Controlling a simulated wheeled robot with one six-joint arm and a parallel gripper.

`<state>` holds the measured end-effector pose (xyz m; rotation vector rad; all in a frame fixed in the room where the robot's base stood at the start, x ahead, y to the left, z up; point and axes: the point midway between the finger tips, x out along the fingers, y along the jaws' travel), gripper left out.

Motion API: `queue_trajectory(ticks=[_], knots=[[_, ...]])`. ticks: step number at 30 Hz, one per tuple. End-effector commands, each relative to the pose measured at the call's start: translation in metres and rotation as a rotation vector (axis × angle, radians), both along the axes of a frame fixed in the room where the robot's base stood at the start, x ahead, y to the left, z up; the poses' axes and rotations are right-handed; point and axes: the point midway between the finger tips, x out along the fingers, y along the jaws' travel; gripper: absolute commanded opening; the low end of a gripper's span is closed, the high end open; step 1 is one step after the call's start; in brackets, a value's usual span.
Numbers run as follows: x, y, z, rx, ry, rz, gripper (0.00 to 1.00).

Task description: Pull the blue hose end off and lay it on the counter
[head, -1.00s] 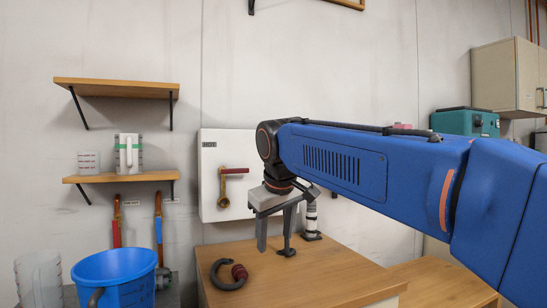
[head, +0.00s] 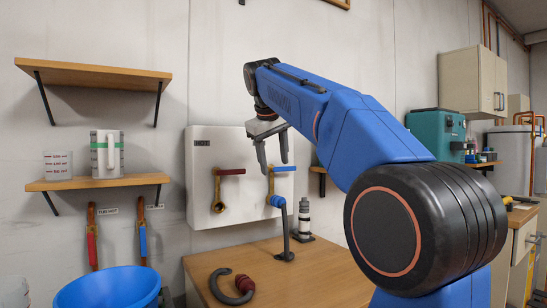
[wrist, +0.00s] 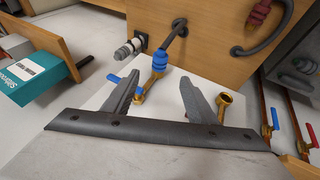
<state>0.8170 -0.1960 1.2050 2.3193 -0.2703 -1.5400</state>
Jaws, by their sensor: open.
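The blue hose end (head: 278,201) sits on the outlet of the right brass tap (head: 271,185), which has a blue handle (head: 284,169). Its grey hose (head: 287,232) runs down to the wooden counter (head: 325,275). In the wrist view the blue hose end (wrist: 160,60) shows beyond the fingertips, roughly between them. My gripper (head: 274,164) is open and empty, above the blue hose end and near the tap; it also shows in the wrist view (wrist: 158,80). I cannot tell the exact gap to the tap.
A grey hose with a red end (head: 243,283) lies on the counter's left part. A left brass tap (head: 218,200) with a red handle is on the white panel (head: 205,160). A grey-white fitting (head: 304,218) stands right of the hose. The counter's front middle is clear.

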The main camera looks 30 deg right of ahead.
Motion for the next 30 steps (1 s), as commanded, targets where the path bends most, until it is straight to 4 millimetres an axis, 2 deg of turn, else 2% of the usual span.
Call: queue_trajectory(ticks=[21, 30], knots=[[0.044, -0.039, -0.099, 0.001, 0.002, -0.001, 0.52], [0.058, -0.051, -0.128, 0.000, 0.000, 0.000, 0.52]])
